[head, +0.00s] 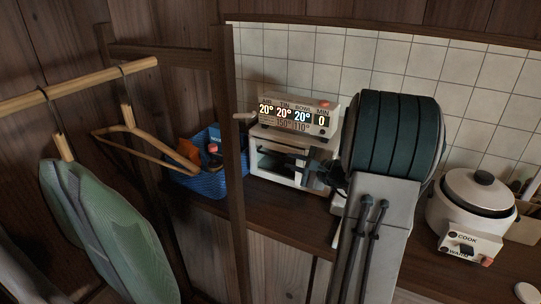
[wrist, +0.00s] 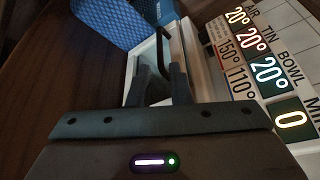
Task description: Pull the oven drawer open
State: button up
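The oven (head: 298,150) is a small white box on the counter against the tiled wall, with a lit number panel on top. Its front has a dark opening with a pale drawer frame below the panel. In the wrist view the oven's panel (wrist: 262,65) is at the right and a black handle bar (wrist: 162,42) stands in front of a white frame. My gripper (wrist: 163,72) has its two dark fingers apart, with the bar close to and seemingly between their tips. Contact with the bar is unclear. In the head view my gripper (head: 314,172) is at the oven's front right, partly hidden by my arm.
A blue basket (head: 208,180) with items stands left of the oven. A wooden post (head: 233,170) and a clothes rail (head: 75,87) with hangers and a green garment (head: 110,225) are at the left. A white cooker (head: 475,205) stands right on the counter.

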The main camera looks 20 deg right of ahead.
aim_at(274, 156)
jog(key=p+x, duration=0.1)
jog(key=x, duration=0.9)
jog(key=shift+a, duration=0.1)
grip_shut()
